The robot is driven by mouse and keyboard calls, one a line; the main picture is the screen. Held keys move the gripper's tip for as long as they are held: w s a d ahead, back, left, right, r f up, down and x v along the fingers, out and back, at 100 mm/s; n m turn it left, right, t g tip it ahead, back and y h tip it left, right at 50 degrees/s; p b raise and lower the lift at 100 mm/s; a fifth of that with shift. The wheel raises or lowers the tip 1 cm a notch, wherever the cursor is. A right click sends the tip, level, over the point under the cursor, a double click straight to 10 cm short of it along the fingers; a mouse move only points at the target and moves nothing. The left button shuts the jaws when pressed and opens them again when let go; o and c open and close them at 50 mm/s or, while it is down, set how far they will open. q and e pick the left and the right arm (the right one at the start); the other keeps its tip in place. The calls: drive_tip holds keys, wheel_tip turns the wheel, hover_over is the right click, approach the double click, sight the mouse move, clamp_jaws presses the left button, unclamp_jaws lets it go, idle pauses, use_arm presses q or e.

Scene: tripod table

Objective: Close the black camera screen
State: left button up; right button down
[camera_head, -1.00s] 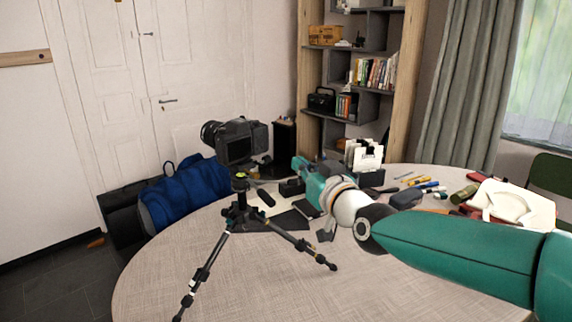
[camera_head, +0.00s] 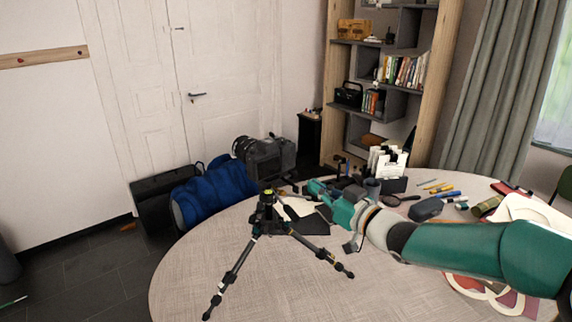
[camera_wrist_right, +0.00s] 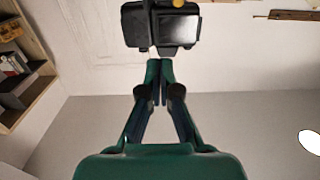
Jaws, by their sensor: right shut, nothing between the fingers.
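The black camera (camera_head: 270,157) sits at the top of the black tripod (camera_head: 266,212), which stands on the round table. Its lens points left and back. In the head view I cannot make out its screen clearly. In the right wrist view the camera (camera_wrist_right: 140,26) appears upside down at the top, with the dark screen (camera_wrist_right: 178,27) on its right part. My right gripper (camera_head: 309,187) is to the right of and below the camera in the head view. Its fingers (camera_wrist_right: 160,64) are shut and empty, with their tips just under the camera in the wrist view. Contact is unclear.
The round table (camera_head: 205,265) holds a white card holder (camera_head: 387,162), a dark case (camera_head: 427,208) and pens at the right. A blue bag (camera_head: 215,190) is behind the table. A shelf (camera_head: 445,75) stands behind. The table's front left is clear.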

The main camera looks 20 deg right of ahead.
sight(279, 165)
drive_tip(key=p+x, duration=0.3)
drive_tip(key=x, duration=0.8)
drive_tip(key=shift+w+a, duration=0.1)
drive_tip(key=shift+w, duration=0.15)
